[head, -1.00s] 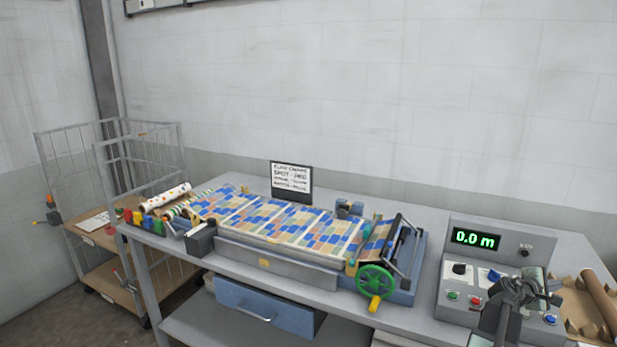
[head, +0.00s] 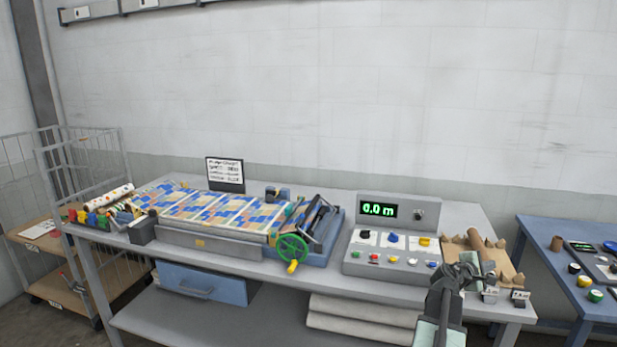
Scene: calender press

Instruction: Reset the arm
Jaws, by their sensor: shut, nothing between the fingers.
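My gripper (head: 463,270) is at the lower right of the head view, at the end of my arm. It is shut and holds nothing. It shows in front of the right end of the grey table (head: 315,287), just right of the control box (head: 396,275). Whether it touches anything there I cannot tell. The control box display (head: 377,210) reads 0.0 m in green, with knobs and several buttons below it.
The press with patterned fabric (head: 215,207) and a green handwheel (head: 292,248) fills the table's left and middle. A cardboard tray (head: 507,270) sits at the right end. A blue table (head: 548,243) stands right, a wire cart (head: 48,262) left. A blue drawer (head: 203,284) hangs below.

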